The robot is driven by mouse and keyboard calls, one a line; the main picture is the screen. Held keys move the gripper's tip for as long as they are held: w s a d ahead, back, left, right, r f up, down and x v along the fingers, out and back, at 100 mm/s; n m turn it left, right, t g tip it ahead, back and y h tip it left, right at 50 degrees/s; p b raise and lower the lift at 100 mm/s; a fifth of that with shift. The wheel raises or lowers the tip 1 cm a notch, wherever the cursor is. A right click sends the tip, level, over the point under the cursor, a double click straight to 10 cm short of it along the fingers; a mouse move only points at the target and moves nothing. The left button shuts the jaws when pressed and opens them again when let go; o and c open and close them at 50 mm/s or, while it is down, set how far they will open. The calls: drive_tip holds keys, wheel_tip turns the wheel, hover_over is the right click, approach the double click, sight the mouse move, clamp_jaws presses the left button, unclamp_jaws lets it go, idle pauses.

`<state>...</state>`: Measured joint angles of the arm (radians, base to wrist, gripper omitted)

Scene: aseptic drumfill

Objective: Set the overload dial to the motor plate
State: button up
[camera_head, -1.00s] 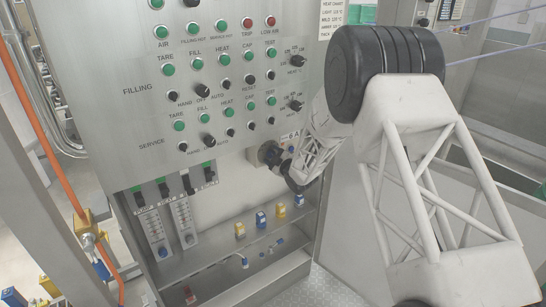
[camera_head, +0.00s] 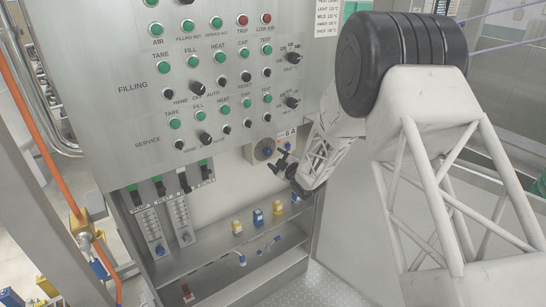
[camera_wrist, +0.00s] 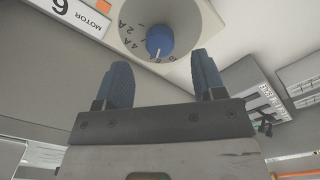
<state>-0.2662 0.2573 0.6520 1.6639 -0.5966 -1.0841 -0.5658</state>
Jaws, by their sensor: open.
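The overload dial (camera_wrist: 159,41) is a blue knob on a round grey face with amp marks. A white line on the knob points to the bottom of the picture in the wrist view; the mark nearest it is too small to read surely. The dial also shows in the head view (camera_head: 264,149). The white motor plate (camera_wrist: 76,12) beside it shows MOTOR and a large 6; in the head view the plate (camera_head: 287,135) reads 6 A. My gripper (camera_wrist: 163,70) is open and empty, its blue fingers apart and short of the knob. In the head view my gripper (camera_head: 284,157) is right of the dial.
The steel panel (camera_head: 165,112) above carries several green buttons, red lamps and black selectors. Flow tubes (camera_head: 180,220) with blue knobs stand at lower left. A shelf below holds yellow and blue blocks (camera_head: 258,218). White wall is clear left of the dial.

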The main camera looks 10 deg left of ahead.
drive_tip(key=shift+v, duration=1.25)
drive_tip(key=s+d+r+m+h, duration=0.4)
drive_tip(key=d+r+m+h, duration=0.15)
drive_tip(key=d+r, duration=0.55)
drive_tip(key=s+d+r+m+g+h, duration=0.2)
drive_tip(key=s+d+r+m+h, duration=0.4)
drive_tip(key=s+d, duration=0.45)
drive_tip(key=s+d+r+m+g, duration=0.1)
drive_tip(key=s+d+m+g, duration=0.1)
drive_tip(key=s, duration=1.1)
drive_tip(key=s+d+r+m+g+h, duration=0.1)
drive_tip(key=s+d+r+m+g, duration=0.1)
drive_tip(key=s, duration=1.1)
drive_tip(key=s+d+r+m+g, duration=0.2)
drive_tip(key=s+d+m+g, duration=0.1)
drive_tip(key=s, duration=1.1)
drive_tip(key=d+g, duration=0.1)
drive_tip(key=d, duration=0.1)
drive_tip(key=shift+d+m, duration=0.3)
drive_tip(key=shift+m, duration=0.05)
